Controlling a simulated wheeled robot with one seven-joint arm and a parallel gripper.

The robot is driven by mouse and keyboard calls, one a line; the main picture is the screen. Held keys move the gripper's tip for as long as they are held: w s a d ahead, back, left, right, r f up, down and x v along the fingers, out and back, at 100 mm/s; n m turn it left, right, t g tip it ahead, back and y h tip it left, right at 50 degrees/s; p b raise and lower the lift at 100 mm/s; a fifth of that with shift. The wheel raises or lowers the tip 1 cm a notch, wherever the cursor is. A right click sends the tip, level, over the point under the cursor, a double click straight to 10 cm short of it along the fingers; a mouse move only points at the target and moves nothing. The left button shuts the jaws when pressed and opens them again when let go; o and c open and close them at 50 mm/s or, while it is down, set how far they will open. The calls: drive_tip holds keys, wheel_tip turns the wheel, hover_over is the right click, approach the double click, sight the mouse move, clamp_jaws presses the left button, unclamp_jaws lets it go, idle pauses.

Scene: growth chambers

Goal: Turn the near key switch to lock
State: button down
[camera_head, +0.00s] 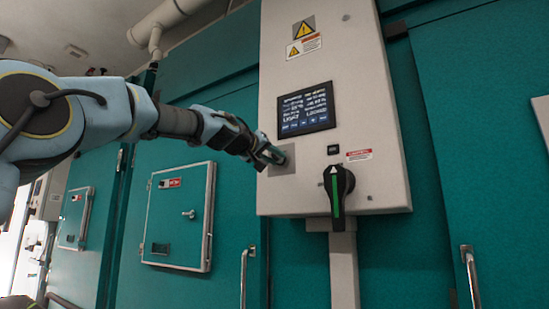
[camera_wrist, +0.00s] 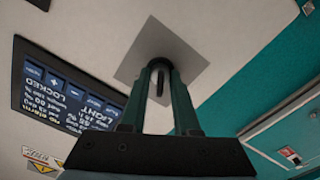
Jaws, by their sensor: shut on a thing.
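The near key switch has a square grey plate (camera_head: 288,166) on the front of the light control box, left of and below the screen. The plate also shows in the wrist view (camera_wrist: 190,48). My gripper (camera_head: 272,157) reaches in from the left and its fingertips are at the switch. In the wrist view my two dark green fingers (camera_wrist: 160,68) are closed in around the small dark key (camera_wrist: 159,84), which looks upright in that picture. The fingers hide most of the switch. The screen (camera_wrist: 66,92) seems to read LOCKED and LIGHT, upside down in the wrist view.
A large black rotary handle (camera_head: 338,190) with a green stripe sticks out at the box's lower right. Teal chamber doors with metal handles (camera_head: 468,275) stand on both sides. A small teal hatch (camera_head: 180,215) is at the left. The space before the box's lower front looks clear.

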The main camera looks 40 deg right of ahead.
drive_tip(key=c, duration=1)
unclamp_jaws()
drive_tip(key=shift+b+v, duration=3.95)
drive_tip(key=shift+v, duration=1.45)
